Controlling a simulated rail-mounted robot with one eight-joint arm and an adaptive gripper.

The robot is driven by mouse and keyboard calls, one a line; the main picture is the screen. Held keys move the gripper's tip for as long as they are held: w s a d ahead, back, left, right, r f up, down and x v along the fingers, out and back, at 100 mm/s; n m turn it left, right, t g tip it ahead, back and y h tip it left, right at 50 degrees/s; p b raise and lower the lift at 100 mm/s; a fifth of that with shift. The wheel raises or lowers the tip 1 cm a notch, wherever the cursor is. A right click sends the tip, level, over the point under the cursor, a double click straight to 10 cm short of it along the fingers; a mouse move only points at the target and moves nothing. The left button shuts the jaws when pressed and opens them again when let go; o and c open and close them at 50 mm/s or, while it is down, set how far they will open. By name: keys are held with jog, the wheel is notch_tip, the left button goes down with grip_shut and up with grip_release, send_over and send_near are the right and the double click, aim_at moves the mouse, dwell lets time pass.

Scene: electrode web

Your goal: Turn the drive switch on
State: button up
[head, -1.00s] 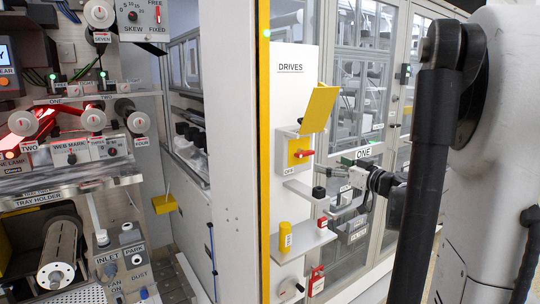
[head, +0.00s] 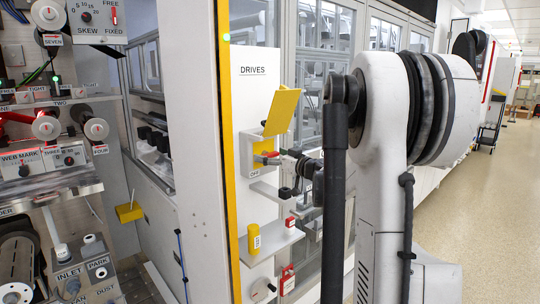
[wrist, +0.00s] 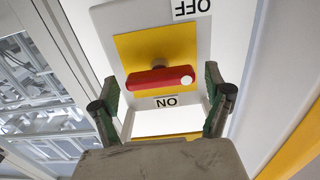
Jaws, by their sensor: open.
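The drive switch is a red bar handle (wrist: 158,80) on a yellow plate (wrist: 140,47) in the wrist view. OFF is printed above it and ON below, both upside down there. The handle lies crosswise, close to level, with a white dot at its right end. My gripper (wrist: 160,98) is open, with one finger on each side of the handle's lower area, and holds nothing. Whether a finger touches the handle cannot be told. In the head view my gripper (head: 284,152) is beside the switch box (head: 254,158), partly covering the handle.
A yellow cover (head: 283,111) stands raised above the switch on the white DRIVES panel (head: 253,90). Below are a shelf (head: 272,243) with a yellow cylinder (head: 254,238), a red tag (head: 287,280) and a knob (head: 262,289). A yellow-edged post (head: 231,150) stands to the left.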

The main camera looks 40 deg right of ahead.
jog(key=shift+w, duration=0.35)
jog(key=shift+c, duration=0.5)
jog(key=c, duration=1.1)
